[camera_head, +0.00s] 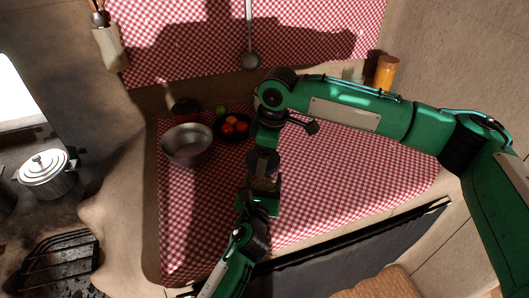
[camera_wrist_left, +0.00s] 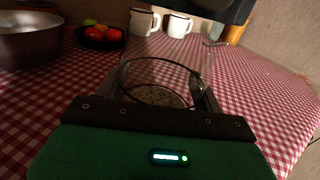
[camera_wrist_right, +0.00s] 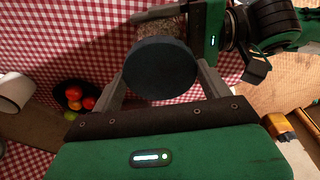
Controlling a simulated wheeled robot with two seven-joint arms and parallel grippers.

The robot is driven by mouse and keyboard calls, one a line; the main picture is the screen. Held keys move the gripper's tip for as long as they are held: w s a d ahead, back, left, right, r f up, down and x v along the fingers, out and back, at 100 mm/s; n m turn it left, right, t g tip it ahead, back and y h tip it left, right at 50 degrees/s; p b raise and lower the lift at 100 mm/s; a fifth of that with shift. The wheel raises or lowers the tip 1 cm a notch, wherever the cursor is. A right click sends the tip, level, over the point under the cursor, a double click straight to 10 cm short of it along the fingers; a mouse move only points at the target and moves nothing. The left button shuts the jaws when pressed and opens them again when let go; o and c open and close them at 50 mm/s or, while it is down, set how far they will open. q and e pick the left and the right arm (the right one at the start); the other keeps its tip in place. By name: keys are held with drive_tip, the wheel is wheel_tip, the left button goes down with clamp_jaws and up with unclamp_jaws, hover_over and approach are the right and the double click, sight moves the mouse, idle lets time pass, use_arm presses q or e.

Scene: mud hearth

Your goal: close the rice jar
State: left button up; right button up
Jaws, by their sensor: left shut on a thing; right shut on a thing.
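The clear glass rice jar (camera_wrist_left: 157,95) has pale rice at its bottom and an open mouth in the left wrist view. My left gripper (camera_head: 261,203) is shut around the jar's side. In the right wrist view, a round dark blue-grey lid (camera_wrist_right: 160,68) sits between the fingers of my right gripper (camera_wrist_right: 158,75), which is shut on it. Part of the jar with rice (camera_wrist_right: 168,27) shows beyond the lid. In the head view my right gripper (camera_head: 264,165) is just above the jar, and my arms mostly hide both jar and lid. The lid appears apart from the rim.
A metal bowl (camera_head: 187,146) and a dark fruit bowl (camera_head: 232,130) stand left on the checked cloth (camera_head: 350,180). White mugs (camera_wrist_left: 178,25) and an orange-brown canister (camera_head: 385,72) stand at the back. The cloth's right side is free. A lidded pot (camera_head: 46,175) stands far left.

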sight(263, 183)
drive_tip(key=shift+f, duration=0.85)
drive_tip(key=shift+f, duration=0.55)
